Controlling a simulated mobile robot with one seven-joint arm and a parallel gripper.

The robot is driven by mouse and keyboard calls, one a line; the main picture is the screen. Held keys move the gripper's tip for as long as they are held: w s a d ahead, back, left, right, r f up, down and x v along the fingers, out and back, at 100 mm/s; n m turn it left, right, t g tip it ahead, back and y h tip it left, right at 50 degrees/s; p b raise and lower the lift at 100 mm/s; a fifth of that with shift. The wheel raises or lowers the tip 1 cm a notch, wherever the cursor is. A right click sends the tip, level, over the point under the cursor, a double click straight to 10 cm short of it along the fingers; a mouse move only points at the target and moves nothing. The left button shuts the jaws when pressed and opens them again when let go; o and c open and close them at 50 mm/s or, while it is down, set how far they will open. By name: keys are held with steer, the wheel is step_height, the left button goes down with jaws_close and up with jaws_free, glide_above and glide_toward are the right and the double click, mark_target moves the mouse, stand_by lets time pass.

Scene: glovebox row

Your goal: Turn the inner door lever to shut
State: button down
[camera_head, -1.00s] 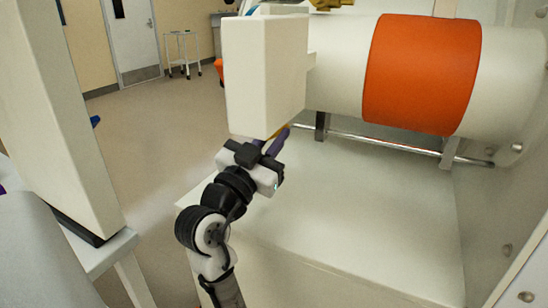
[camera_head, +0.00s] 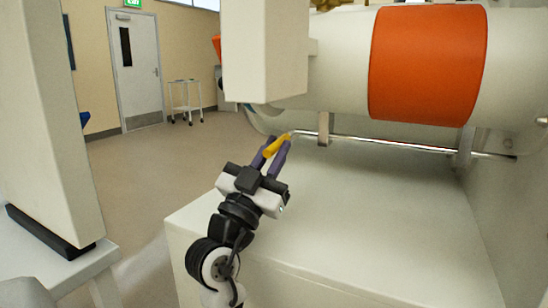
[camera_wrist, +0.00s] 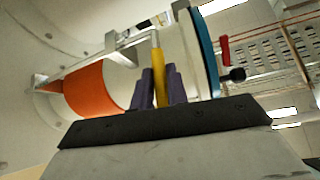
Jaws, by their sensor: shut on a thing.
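The inner door lever has a yellow grip (camera_head: 271,150) and joins a metal rod below the white cylinder. My gripper (camera_head: 278,146) is shut on the yellow grip, with one purple finger on each side. In the wrist view the grip (camera_wrist: 158,75) stands between the purple fingers (camera_wrist: 160,88), and its pale metal end shows above them. A blue-rimmed end (camera_wrist: 205,55) of the cylinder is to the right of the lever there. The inner door's own state cannot be told.
The white cylinder with an orange band (camera_head: 427,65) lies above the rod (camera_head: 400,146). A white box (camera_head: 265,50) hangs just above my gripper. A pale bench top (camera_head: 360,200) is clear below. A red handle (camera_wrist: 225,48) and black knob (camera_wrist: 237,74) show in the wrist view.

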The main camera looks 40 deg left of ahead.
steer(key=c, duration=1.4)
jaws_free()
steer(key=shift+r, duration=0.15)
